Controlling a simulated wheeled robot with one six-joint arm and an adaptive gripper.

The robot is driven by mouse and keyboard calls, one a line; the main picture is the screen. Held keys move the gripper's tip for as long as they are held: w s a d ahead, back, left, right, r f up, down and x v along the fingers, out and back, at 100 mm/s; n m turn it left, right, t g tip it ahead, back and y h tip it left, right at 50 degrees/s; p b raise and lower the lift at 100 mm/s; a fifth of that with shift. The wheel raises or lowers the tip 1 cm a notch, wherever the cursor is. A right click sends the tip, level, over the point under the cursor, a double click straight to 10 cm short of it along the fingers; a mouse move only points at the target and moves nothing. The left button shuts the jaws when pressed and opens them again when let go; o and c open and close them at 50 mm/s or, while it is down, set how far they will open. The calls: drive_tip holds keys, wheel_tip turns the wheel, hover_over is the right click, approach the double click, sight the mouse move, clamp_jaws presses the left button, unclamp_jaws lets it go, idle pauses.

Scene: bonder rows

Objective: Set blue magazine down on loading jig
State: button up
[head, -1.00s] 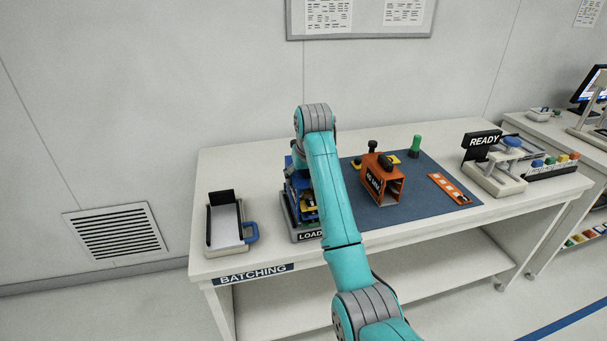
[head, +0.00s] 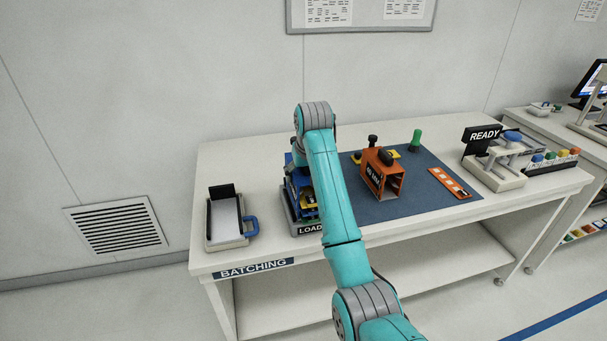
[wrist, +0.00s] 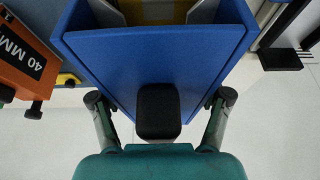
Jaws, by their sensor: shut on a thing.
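The blue magazine (wrist: 150,55) fills the upper middle of the wrist view, with grey and yellow parts inside its open top. My gripper (wrist: 158,108) is shut on its black handle. In the head view the blue magazine (head: 291,186) shows only as a strip left of my arm, which hides the rest of it and my gripper. The loading jig (head: 309,228), a grey base with a label partly reading LOAD, is right below the magazine. I cannot tell whether the magazine touches it.
An orange 40 MM magazine (head: 381,174) stands on a dark blue mat (head: 410,205) to the right. An orange strip (head: 450,183), a green-topped piece (head: 416,141) and a READY fixture (head: 492,165) are farther right. A tray with a blue handle (head: 225,220) is left of the jig.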

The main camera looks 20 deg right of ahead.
drive_tip(key=shift+f, duration=0.75)
drive_tip(key=o, duration=1.7)
drive_tip(key=shift+f, duration=0.1)
drive_tip(key=v, duration=0.7)
drive_tip(key=shift+s+r, duration=0.15)
drive_tip(key=shift+r, duration=0.15)
drive_tip(key=shift+s+f, duration=0.1)
